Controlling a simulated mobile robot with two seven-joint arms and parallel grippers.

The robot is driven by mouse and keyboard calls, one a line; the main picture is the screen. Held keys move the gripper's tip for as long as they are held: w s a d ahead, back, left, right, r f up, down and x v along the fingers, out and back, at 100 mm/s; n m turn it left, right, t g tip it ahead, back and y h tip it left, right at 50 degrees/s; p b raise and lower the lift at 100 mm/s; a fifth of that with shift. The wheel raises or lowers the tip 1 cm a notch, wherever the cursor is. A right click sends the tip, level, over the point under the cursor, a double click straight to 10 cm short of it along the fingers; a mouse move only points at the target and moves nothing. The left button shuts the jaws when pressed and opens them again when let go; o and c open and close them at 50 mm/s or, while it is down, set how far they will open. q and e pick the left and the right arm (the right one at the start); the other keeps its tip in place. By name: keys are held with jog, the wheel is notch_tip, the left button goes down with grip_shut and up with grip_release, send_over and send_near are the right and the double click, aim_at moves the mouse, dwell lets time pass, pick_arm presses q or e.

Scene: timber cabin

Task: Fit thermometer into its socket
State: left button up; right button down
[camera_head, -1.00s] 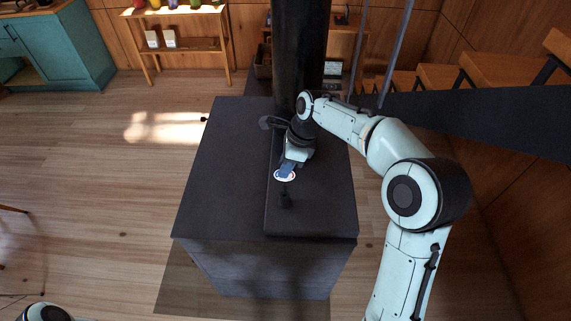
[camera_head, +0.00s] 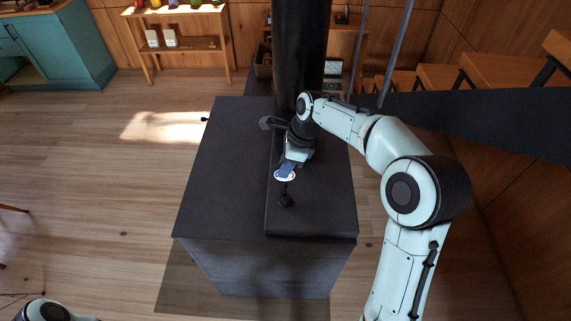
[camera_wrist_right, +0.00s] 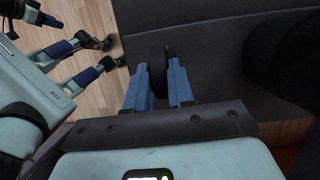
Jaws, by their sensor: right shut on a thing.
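The thermometer (camera_head: 285,176) shows in the head view as a small round white dial above the dark stove top. My right gripper (camera_head: 287,170) is shut on it, with blue fingers at the dial's far side. In the right wrist view, the fingers (camera_wrist_right: 160,85) have a thin dark piece (camera_wrist_right: 168,62) between and beyond them, likely the dial's edge. A small dark upright fitting (camera_head: 286,201), perhaps the socket, stands on the stove top just nearer than the dial. The dial's stem cannot be made out. My left gripper is not in view.
The black stove (camera_head: 228,180) has a raised plate (camera_head: 325,205) on its right half. A thick black flue pipe (camera_head: 300,50) rises behind my right gripper. Stairs (camera_head: 495,70) stand at the right. The stove top's left half is clear.

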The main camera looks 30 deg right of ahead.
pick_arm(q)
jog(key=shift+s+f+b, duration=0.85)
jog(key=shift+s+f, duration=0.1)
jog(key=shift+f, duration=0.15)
pick_arm(e)
jog(key=shift+f, duration=2.35)
jog(key=c, duration=0.9)
grip_release()
jog(key=shift+r, duration=0.15)
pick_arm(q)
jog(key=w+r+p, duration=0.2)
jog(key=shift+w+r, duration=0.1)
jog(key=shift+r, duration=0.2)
pick_arm(e)
jog(key=v, duration=1.3)
